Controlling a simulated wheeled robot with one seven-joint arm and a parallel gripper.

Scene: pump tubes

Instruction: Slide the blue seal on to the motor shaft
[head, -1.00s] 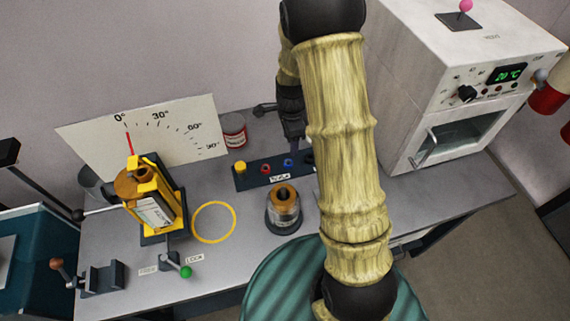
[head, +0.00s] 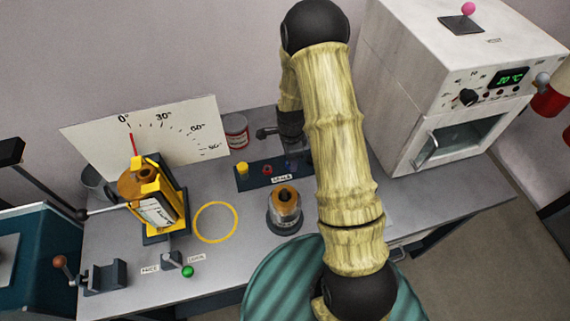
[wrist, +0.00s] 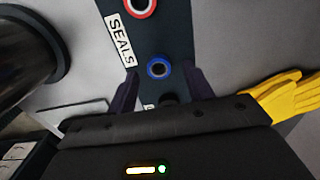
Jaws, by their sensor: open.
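The blue seal (wrist: 157,68) is a small ring with a dark centre on the dark seals rack (wrist: 168,25), seen in the wrist view. My gripper (wrist: 160,80) is open and empty, with its dark fingers on either side of the blue seal and apart from it. In the head view, the rack (head: 244,184) is on the bench, and my arm hides part of it. A copper-topped body (head: 140,182) is held in a yellow fixture. A silver cylinder with a copper top (head: 284,212) stands upright. I cannot tell which bears the motor shaft.
A red seal (wrist: 140,5) and a yellow piece (head: 241,168) sit on the rack. A yellow ring (head: 234,232) marks the bench beside the fixture. An angle board (head: 90,145) stands behind. A white oven (head: 405,90) is at the right. A red can (head: 236,133) stands at the back.

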